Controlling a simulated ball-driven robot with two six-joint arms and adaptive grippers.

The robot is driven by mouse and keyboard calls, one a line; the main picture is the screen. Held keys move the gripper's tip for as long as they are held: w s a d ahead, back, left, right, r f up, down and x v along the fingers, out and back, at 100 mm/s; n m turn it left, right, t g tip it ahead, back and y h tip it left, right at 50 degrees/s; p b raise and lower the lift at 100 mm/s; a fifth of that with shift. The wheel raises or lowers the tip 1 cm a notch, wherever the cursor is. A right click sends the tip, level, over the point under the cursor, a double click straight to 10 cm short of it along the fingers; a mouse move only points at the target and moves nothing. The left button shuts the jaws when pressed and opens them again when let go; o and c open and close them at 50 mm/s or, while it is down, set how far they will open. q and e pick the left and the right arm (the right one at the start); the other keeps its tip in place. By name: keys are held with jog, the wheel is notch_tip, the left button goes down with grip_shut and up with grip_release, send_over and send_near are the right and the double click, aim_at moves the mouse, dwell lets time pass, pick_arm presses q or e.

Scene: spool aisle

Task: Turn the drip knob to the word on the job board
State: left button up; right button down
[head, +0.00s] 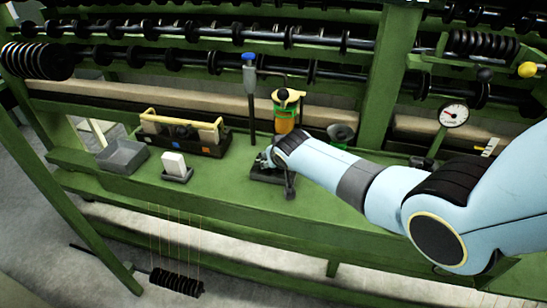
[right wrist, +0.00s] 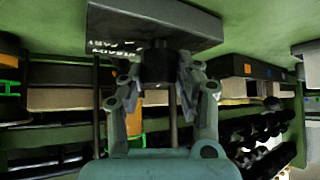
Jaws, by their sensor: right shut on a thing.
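The dark knob box (head: 262,177) sits on the green bench, mostly behind my right gripper. In the right wrist view the box (right wrist: 150,20) fills the top, with small white lettering beside a dark round knob (right wrist: 159,66). The lettering is too small and partly covered to read. My right gripper (head: 268,160) is at the box; in the wrist view its fingers (right wrist: 160,84) are on both sides of the knob, shut on it. The knob's pointer direction cannot be made out. A small white card (head: 174,164) stands in a dark holder; no word on it is legible. My left gripper is not in view.
Behind the box stand a blue-topped post (head: 249,80) and an orange jar (head: 285,118). A grey tray (head: 122,157) and a dark toolbox (head: 205,142) with a yellow handle are left. A dial gauge (head: 453,115) is right. The front bench strip is clear.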

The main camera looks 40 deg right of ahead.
jog(key=c, duration=0.9)
grip_release()
jog(key=shift+s, duration=0.1)
jog(key=v, duration=1.2)
